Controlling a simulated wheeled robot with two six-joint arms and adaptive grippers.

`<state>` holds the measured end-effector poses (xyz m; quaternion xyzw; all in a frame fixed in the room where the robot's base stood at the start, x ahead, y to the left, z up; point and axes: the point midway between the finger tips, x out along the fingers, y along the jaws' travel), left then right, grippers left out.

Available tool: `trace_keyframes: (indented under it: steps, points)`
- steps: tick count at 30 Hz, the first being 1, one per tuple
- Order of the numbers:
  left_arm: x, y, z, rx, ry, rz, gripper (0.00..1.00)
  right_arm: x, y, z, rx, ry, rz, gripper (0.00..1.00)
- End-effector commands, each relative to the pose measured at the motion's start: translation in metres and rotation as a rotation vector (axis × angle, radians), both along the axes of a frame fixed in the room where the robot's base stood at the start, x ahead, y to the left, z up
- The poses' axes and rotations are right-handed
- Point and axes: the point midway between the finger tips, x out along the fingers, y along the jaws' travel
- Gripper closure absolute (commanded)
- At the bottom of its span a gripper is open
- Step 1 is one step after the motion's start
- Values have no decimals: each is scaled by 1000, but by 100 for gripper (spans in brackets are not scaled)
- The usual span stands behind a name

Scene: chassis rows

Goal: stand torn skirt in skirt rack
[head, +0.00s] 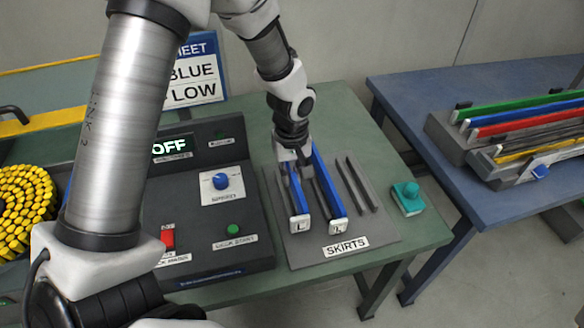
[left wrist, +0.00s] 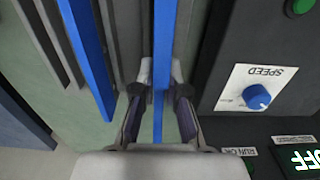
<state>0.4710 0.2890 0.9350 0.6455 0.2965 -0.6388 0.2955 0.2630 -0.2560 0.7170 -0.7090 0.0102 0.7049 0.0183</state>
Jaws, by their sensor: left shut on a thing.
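Two blue skirts with white end caps marked L stand on edge in the grey skirt rack (head: 386,246), labelled SKIRTS. My left gripper (head: 292,160) is over the rack's far left part, shut on the left blue skirt (head: 295,196). In the left wrist view that skirt (left wrist: 164,40) runs between the fingers (left wrist: 160,78). The right blue skirt (head: 329,190) stands beside it, apart from the fingers; it also shows in the left wrist view (left wrist: 88,58). I cannot see a tear on either skirt. My right gripper is not in view.
Empty slots (head: 359,184) lie at the rack's right. A teal block with a knob (head: 408,198) stands right of the rack. A black control panel (head: 215,262) reading OFF is close on the left. A blue table (head: 420,105) at right holds another rack of coloured bars (head: 520,118).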

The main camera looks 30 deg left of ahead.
Motion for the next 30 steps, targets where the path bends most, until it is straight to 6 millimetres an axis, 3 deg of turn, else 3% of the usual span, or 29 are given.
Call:
trace_keyframes:
  steps: [1,4,30]
  points:
    - [0,0,-12,-1,-1,0,100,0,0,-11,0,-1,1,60]
    - [1,0,-17,-1,-1,0,100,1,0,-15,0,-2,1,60]
    - [-1,-1,-16,2,-1,0,100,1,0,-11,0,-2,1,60]
